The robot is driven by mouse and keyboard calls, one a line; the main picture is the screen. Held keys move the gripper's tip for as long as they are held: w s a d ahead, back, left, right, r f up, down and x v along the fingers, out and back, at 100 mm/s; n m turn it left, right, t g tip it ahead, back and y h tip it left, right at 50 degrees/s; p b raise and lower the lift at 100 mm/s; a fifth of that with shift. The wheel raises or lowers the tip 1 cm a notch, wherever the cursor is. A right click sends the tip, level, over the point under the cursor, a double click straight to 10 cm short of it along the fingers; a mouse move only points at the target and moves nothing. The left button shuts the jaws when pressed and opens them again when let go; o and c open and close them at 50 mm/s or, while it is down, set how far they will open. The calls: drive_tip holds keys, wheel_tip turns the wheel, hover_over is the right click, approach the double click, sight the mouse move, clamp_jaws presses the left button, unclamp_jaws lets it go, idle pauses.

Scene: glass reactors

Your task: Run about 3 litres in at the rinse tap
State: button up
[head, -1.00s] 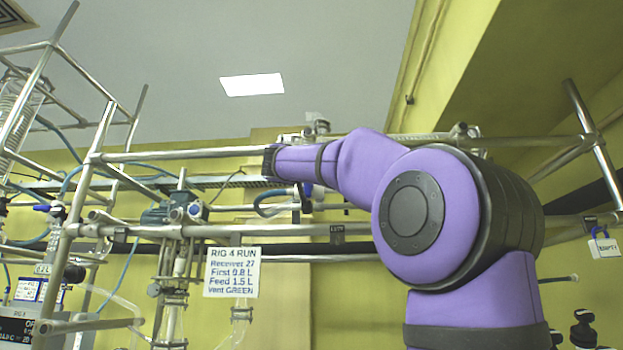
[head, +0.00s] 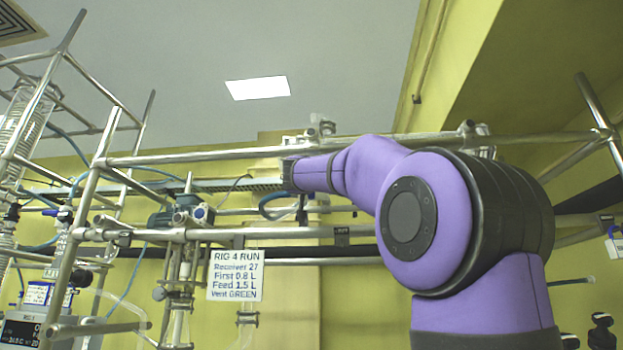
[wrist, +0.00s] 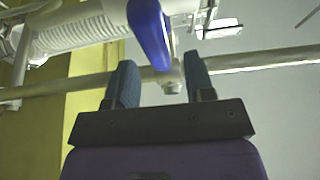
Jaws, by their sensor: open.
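In the wrist view, my gripper (wrist: 160,70) is open, with its two dark teal fingers apart. A blue lever handle (wrist: 150,32) reaches down between and beyond the fingertips, close to a small metal fitting (wrist: 172,84). I cannot tell whether the fingers touch the lever, and no label shows whether it is the rinse tap. In the head view my purple arm reaches left to the rig's upper rails, and my gripper is not clearly visible there. No water flow or litre reading can be made out.
Metal rails (head: 200,155) cross the rig, one close past my fingers in the wrist view (wrist: 260,60). A white sign (head: 235,275) reads RIG 4 RUN, First 0.8 L, Feed 1.5 L. Coiled glassware (head: 22,125) and a dark display (head: 20,330) stand at left.

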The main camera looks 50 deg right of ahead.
drive_tip(key=shift+x, duration=1.75)
